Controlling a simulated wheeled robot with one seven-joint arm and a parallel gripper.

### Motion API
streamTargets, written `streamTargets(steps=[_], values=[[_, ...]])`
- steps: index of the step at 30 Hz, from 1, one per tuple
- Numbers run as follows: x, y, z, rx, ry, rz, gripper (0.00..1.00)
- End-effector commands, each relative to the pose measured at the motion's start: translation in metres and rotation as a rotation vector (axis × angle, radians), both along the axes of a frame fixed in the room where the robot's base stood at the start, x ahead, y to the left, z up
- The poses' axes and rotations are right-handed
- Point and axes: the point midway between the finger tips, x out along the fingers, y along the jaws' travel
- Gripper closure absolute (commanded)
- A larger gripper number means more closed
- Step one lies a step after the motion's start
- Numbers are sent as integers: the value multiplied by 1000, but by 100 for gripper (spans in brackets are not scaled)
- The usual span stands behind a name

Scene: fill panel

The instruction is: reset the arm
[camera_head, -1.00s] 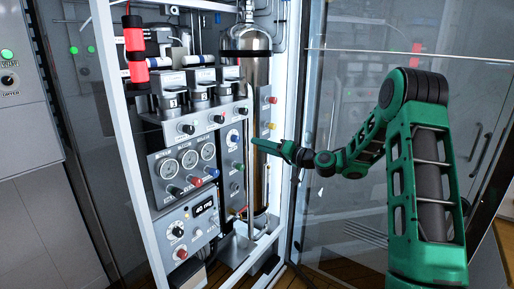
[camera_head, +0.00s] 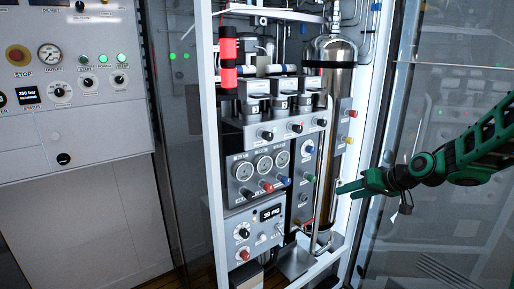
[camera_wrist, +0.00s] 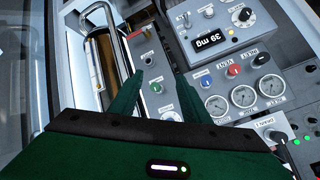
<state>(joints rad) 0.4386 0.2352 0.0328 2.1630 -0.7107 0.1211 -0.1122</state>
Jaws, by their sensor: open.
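My green gripper (camera_head: 340,188) reaches in from the right in the head view, beside the lower right part of the fill panel (camera_head: 230,215). Its jaws are open and empty. In the wrist view the two green fingers stand apart (camera_wrist: 158,92), with the grey panel face and a small knob behind them. I cannot tell the exact gap to the panel, and no contact shows. My arm (camera_head: 470,160) stretches to the right edge of the head view.
A tall metal cylinder (camera_head: 333,100) stands in the panel's right side. Gauges (camera_head: 263,165), coloured knobs and a lit display (camera_head: 270,212) fill the front. A glass door (camera_head: 440,90) is behind my arm. Another control panel (camera_head: 70,100) is at the left.

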Motion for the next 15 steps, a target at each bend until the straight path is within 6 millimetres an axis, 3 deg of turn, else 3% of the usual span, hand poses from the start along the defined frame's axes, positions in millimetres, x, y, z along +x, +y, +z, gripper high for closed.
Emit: streamTargets(steps=[8,15], values=[[-120,-49,-5,-218,272,-122,57],[-243,-85,-4,-305,514,-285,57]])
